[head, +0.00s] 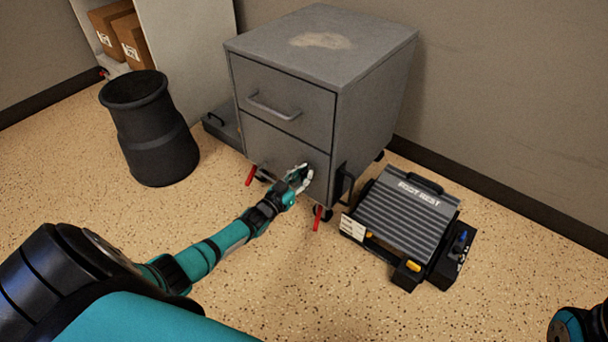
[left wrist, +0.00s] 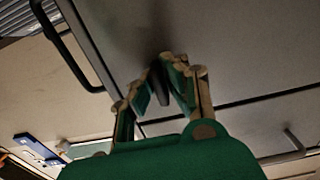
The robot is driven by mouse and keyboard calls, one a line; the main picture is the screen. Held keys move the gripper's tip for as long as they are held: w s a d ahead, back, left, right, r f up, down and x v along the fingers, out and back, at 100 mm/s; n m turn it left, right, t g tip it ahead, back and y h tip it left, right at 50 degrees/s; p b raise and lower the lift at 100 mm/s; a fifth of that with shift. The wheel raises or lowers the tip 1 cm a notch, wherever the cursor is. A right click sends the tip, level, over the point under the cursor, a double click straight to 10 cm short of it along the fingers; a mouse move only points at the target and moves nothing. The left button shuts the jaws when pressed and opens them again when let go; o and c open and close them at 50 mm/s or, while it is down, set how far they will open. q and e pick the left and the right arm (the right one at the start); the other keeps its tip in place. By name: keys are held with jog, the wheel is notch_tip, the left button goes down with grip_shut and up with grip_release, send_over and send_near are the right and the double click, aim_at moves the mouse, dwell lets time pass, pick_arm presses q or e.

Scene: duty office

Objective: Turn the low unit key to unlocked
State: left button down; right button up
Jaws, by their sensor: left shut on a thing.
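The low unit (head: 285,82) is a grey two-drawer cabinet on castors against the wall. Its front also fills much of the left wrist view (left wrist: 225,60). My left gripper (head: 304,176) is at the right part of the lower drawer front. In the left wrist view, the fingers (left wrist: 162,92) are closed around a small dark piece (left wrist: 161,98) at the cabinet face, which appears to be the key. The fingers hide most of it, and I cannot read which way it is turned. Only part of my right arm shows at the lower right; its gripper is not in view.
A black bin (head: 150,130) stands left of the cabinet. A ribbed foot rest (head: 405,215) lies on the floor to its right. Red castor levers (head: 317,218) stick out below the drawers. A dark side handle (head: 345,184) is near my left gripper. The front floor is clear.

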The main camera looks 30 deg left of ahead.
dwell(0.3)
pick_arm(q)
jog(key=c, duration=1.4)
grip_release()
jog(key=s, duration=0.8)
jog(key=s+a, duration=0.1)
jog(key=s, duration=0.3)
